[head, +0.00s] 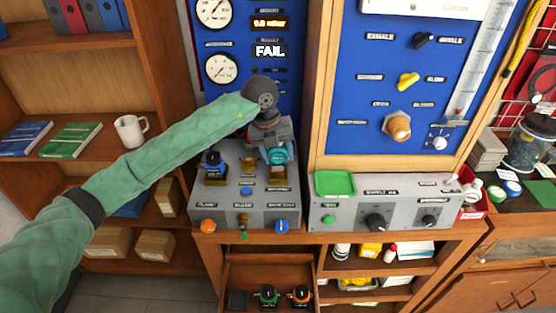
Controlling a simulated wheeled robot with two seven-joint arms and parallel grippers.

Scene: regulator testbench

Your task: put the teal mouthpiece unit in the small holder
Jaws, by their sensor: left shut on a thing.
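My left gripper (275,144) is over the right part of a grey bench unit (246,212). It is shut on the teal mouthpiece unit (279,156), whose teal front shows below the fingers. The teal unit is right above or at a brass-coloured holder (278,177) on the right; I cannot tell whether it touches. Another, smaller brass-coloured holder (248,163) shows in the middle. A blue and black unit (213,161) stands at the left holder. The labels are too small to read, so I cannot tell which holder is the small one. My right gripper is out of view.
A blue panel with gauges (221,68) and a "FAIL" display (270,51) stands behind. A grey control box with a green tray (336,184) stands to the right.

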